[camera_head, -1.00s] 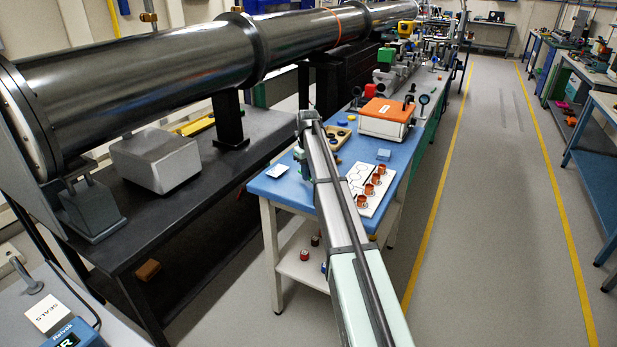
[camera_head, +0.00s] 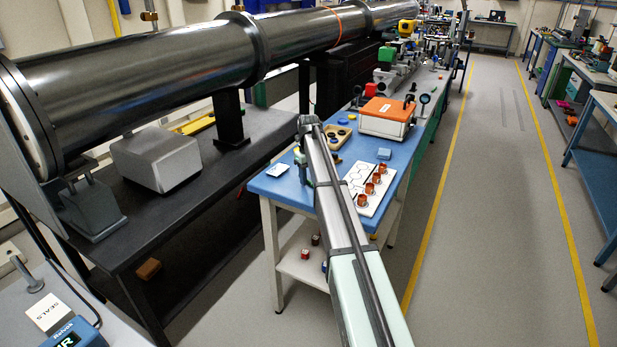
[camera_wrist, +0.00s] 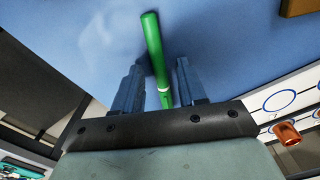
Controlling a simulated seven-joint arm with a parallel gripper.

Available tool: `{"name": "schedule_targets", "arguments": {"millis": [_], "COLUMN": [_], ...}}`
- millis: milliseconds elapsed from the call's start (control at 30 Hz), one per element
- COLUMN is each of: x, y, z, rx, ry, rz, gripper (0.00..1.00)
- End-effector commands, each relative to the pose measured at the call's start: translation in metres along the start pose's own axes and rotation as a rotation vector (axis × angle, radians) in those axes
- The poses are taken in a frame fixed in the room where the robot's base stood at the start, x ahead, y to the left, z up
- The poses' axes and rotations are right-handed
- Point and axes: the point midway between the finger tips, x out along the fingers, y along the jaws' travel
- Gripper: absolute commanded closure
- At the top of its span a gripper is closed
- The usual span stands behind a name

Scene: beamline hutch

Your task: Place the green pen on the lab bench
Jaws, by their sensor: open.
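The green pen (camera_wrist: 153,45) shows in the wrist view with a pale ring near its lower end. It lies lengthwise between the two fingers of my gripper (camera_wrist: 159,66), with a gap on either side. Its far end reaches past the fingertips over the blue lab bench (camera_wrist: 232,45). I cannot tell for sure whether it touches the bench top. In the head view my gripper is low over the near left part of the lab bench (camera_head: 292,191), mostly hidden by my arm. The pen cannot be made out there.
A white board with orange cups (camera_head: 368,192) is right of my arm. A small white card (camera_head: 279,170) lies to the left. A tray with dark round pieces (camera_head: 338,138) and an orange-lidded box (camera_head: 386,118) stand farther back. A small blue block (camera_head: 384,154) sits near the right edge.

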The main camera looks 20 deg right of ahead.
Motion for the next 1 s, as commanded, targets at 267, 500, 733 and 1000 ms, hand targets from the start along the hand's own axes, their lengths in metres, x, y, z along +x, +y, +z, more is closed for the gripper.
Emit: {"name": "schedule_targets", "arguments": {"millis": [267,500,733,1000], "x": [-0.016,-0.059,-0.098,-0.12], "y": [0.0,-0.001,0.0,0.0], "z": [0.001,0.001,0.001,0.0], "rx": [0.0,0.0,0.0,0.001], "ry": [-0.002,-0.002,-0.001,0.0], "rz": [-0.001,-0.001,-0.001,0.0], "gripper": [0.59,0.59,0.59,0.59]}}
